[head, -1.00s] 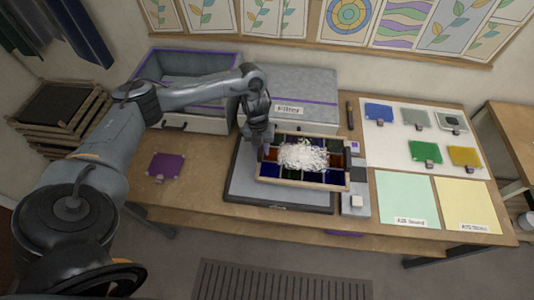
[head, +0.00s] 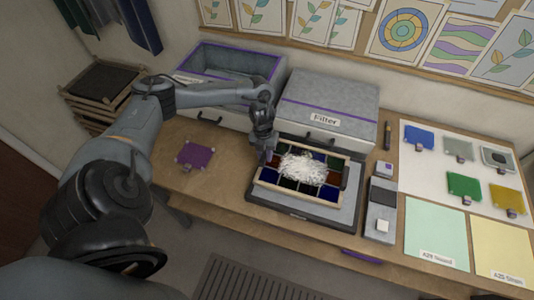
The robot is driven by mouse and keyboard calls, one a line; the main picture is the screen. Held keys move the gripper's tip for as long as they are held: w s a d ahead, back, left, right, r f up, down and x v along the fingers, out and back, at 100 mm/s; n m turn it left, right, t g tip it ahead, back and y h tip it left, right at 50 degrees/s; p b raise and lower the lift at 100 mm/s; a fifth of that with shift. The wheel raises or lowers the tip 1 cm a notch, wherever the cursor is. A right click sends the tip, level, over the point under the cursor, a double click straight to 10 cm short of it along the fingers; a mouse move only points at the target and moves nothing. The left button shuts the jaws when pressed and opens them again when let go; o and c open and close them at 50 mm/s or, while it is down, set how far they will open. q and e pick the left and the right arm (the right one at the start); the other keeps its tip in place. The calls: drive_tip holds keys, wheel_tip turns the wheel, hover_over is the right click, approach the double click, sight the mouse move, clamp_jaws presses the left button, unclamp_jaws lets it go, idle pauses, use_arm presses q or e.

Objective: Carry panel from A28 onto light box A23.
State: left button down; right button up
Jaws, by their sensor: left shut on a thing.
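The panel (head: 307,189) is a wood-framed grid of dark coloured glass, mostly blue, red and green. A heap of white shreds (head: 302,167) covers its middle. It lies flat over a grey, dark-edged slab (head: 350,207), which looks like the light box; no label is readable on it. I cannot tell if the panel touches the slab. My left gripper (head: 268,156) is shut on the panel's left end; its fingertips are partly hidden. My right gripper is not in view.
A grey case labelled Filter (head: 330,100) and an open grey bin (head: 220,68) stand behind. A purple glass piece (head: 195,156) lies left. A narrow tray (head: 381,208) stands right, beside green (head: 436,230) and yellow (head: 500,245) sheets. Several coloured pieces lie on a white sheet (head: 415,165).

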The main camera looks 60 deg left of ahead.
use_arm(q)
drive_tip(key=shift+w+f, duration=0.1)
drive_tip(key=shift+f, duration=1.6)
drive_tip(key=c, duration=1.3)
unclamp_jaws()
drive_tip(key=shift+f, duration=0.15)
drive_tip(key=o, duration=0.4)
